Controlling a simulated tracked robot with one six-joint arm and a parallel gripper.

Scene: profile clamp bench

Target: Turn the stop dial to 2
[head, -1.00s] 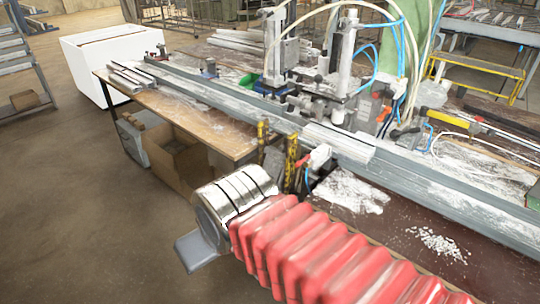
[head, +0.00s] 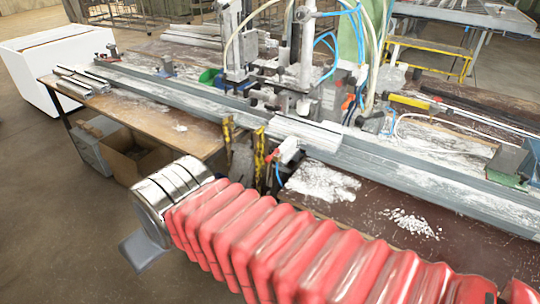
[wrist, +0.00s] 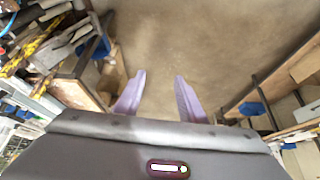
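I cannot make out a stop dial or any numbers in either view. The profile clamp bench (head: 190,140) shows in the head view, with a long grey profile rail (head: 400,172) across it and upright clamp units (head: 232,45) at its middle.
Yellow-black posts (head: 259,157) stand at the bench's front. An open cardboard box (head: 133,163) is under the bench. A white cabinet (head: 50,65) stands at the far left. Hoses (head: 328,40) hang around the clamps. The floor at the left is free.

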